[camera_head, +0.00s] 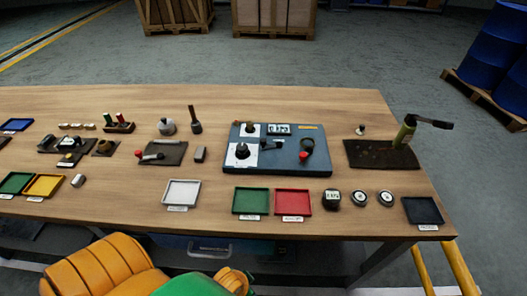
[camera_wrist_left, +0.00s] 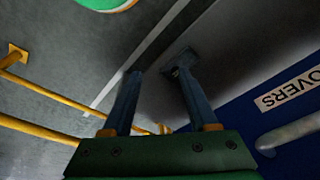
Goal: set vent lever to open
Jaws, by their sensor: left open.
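In the head view, a blue-grey panel (camera_head: 285,169) lies on the table with a white plate, a round dark-topped part (camera_head: 242,150), small labels and a dark part with a red knob (camera_head: 307,146). A red-tipped lever (camera_head: 150,156) lies on a dark mat left of the panel. I cannot tell which is the vent lever. My left gripper (camera_wrist_left: 158,65) shows only in the left wrist view, open and empty, its fingers over grey floor. My right gripper is not in view.
Green (camera_head: 250,214) and red (camera_head: 293,215) trays line the table's (camera_head: 120,215) front, with several round gauges to their right. A blue surface lettered "OVERS" (camera_wrist_left: 292,90) is right of my left gripper. Yellow rails (camera_wrist_left: 60,95) are at its left.

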